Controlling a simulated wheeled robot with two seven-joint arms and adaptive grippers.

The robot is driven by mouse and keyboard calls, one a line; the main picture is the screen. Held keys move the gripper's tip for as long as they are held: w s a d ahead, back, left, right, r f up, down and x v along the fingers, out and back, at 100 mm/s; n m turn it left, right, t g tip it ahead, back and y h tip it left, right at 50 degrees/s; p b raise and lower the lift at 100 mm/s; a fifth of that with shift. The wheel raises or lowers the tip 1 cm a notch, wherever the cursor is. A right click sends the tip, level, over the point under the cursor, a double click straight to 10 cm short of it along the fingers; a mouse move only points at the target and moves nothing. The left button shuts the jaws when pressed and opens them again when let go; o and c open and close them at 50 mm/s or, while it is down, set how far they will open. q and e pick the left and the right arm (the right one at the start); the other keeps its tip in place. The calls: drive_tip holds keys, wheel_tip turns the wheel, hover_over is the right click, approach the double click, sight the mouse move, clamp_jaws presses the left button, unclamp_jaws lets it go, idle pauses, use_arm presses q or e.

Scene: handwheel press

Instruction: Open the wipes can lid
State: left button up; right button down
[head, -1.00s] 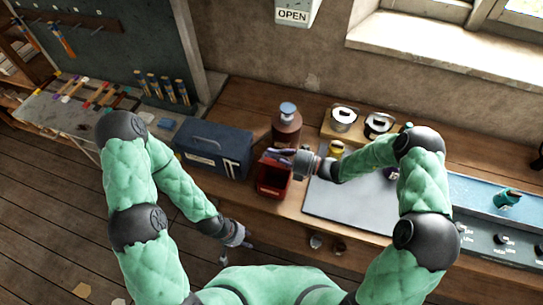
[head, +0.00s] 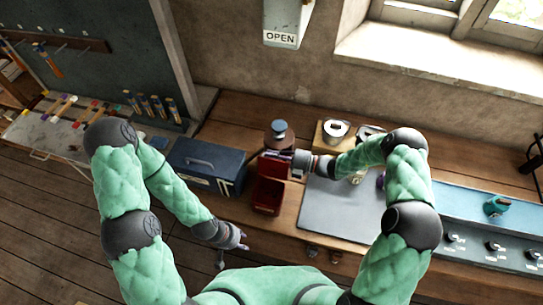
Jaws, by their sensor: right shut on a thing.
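The wipes can is a red box-shaped can (head: 266,198) near the front edge of the wooden bench. Its top is open and the inside looks dark. Its red lid (head: 273,168) stands raised at the back of the can. My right gripper (head: 283,156) reaches in from the right at the lid's upper edge and is shut on the lid; its fingertips are small and partly hidden. My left gripper (head: 244,243) hangs low in front of the bench, away from the can. Its fingers are too small to tell open from shut.
A blue toolbox (head: 205,168) stands just left of the can, and a brown bottle with a blue cap (head: 279,132) just behind it. A grey mat (head: 335,216) lies to the right. Tins (head: 336,130) stand on a wooden board behind the mat.

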drive_tip(key=shift+w+d+f, duration=0.1)
drive_tip(key=shift+w+f, duration=0.1)
drive_tip(key=shift+w, duration=0.15)
idle(0.3)
drive_tip(key=c, duration=1.4)
unclamp_jaws()
drive_tip(key=shift+o, duration=0.2)
drive_tip(key=shift+d, duration=0.1)
drive_tip(key=v, duration=0.7)
drive_tip(key=shift+d, duration=0.15)
